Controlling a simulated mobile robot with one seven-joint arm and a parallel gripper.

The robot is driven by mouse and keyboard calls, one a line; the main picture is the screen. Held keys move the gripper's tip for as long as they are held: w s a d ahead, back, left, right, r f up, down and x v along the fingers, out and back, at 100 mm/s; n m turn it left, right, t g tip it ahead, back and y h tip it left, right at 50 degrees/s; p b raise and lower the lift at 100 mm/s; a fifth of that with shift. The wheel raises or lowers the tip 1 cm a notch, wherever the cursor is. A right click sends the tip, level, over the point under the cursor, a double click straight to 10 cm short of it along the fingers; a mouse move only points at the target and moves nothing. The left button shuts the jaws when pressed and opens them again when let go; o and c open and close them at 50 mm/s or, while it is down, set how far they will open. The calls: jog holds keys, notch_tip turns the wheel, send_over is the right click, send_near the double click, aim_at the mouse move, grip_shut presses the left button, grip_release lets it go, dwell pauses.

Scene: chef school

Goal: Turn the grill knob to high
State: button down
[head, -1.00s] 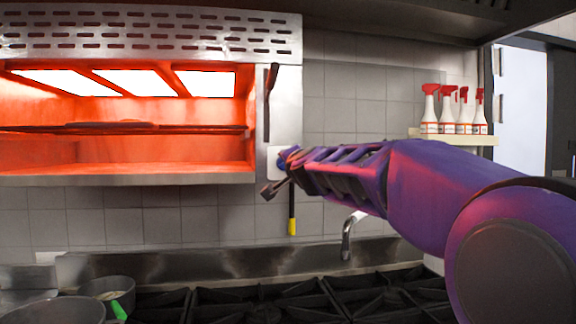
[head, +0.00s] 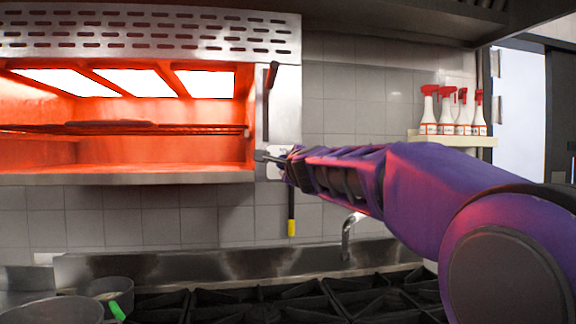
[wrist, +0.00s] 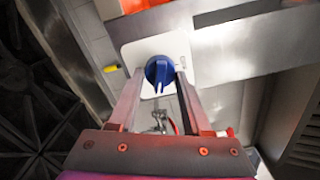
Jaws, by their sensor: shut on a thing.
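The blue round grill knob (wrist: 158,70), with a raised grip ridge, sits on a white plate (wrist: 182,48) in the wrist view. My gripper (wrist: 159,84) has one finger on each side of the knob and is shut on it. The ridge points roughly toward my palm. In the head view my gripper (head: 268,157) is at the white plate, and the knob is hidden behind it. The grill (head: 125,178) to the left glows red, with bright heating panels at its top.
A dark handle (head: 269,90) hangs on the grill's right side, above my gripper. A yellow-tipped rod (head: 291,226) and a faucet (head: 346,238) are below. Burner grates (head: 260,300) and pots (head: 55,309) are at the bottom. Spray bottles (head: 446,115) stand on a shelf at right.

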jog(key=shift+m, duration=0.9)
jog(key=shift+c, duration=1.8)
grip_release()
jog(key=shift+s, duration=0.1)
